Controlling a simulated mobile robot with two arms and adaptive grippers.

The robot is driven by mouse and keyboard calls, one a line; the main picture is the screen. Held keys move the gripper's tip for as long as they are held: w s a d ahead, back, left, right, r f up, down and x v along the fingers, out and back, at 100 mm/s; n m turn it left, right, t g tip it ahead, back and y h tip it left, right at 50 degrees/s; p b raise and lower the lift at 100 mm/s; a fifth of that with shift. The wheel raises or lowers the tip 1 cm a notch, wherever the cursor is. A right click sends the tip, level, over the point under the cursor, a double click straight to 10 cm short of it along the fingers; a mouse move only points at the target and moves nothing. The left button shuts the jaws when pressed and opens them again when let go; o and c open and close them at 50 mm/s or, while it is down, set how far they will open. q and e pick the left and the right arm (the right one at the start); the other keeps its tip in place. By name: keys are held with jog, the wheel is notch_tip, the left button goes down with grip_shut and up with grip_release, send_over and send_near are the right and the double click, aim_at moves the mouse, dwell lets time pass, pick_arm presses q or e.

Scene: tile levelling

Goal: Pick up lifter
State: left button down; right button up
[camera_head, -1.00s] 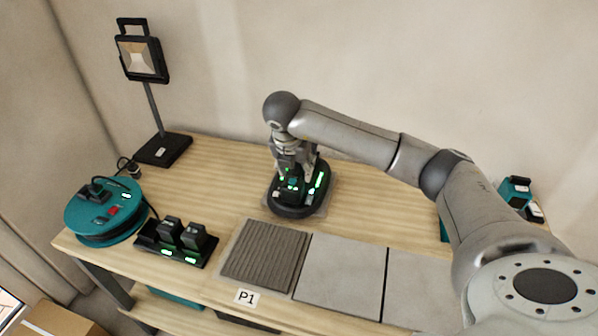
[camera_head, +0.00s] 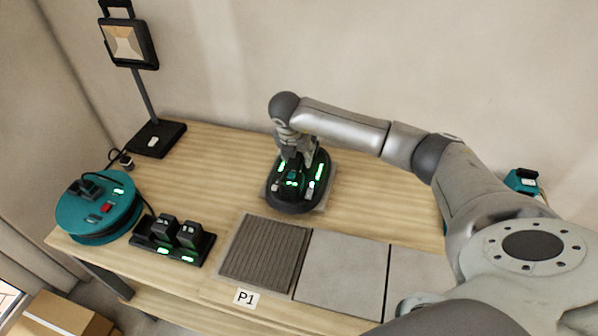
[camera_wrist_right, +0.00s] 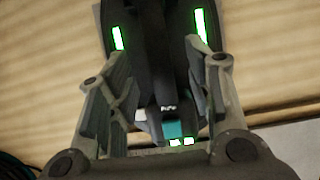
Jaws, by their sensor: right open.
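The lifter (camera_head: 291,204) is a dark oval device with green lights, standing on a light tile on the wooden table in the head view. In the right wrist view the lifter (camera_wrist_right: 160,50) fills the middle, with its dark handle running between the fingers. My right gripper (camera_head: 297,160) reaches down onto it from above. In the wrist view my right gripper (camera_wrist_right: 157,95) is open, with one finger on each side of the handle. Contact cannot be made out. My left gripper is not in view.
A ribbed tile (camera_head: 264,256) marked P1 and plain grey tiles (camera_head: 341,274) lie along the table's front. A battery charger (camera_head: 173,240), a teal cable reel (camera_head: 98,207) and a work lamp (camera_head: 130,42) stand at left. The table (camera_head: 215,160) behind is clear.

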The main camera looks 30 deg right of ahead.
aim_at(299, 157)
jog(key=shift+p+x, duration=0.4)
jog(key=shift+x, duration=1.3)
jog(key=shift+w+f+b, duration=0.1)
jog(key=shift+f+b, duration=0.05)
jog(key=shift+b, duration=0.25)
grip_shut()
jog(key=shift+w+d, duration=0.1)
jog(key=shift+w, duration=0.05)
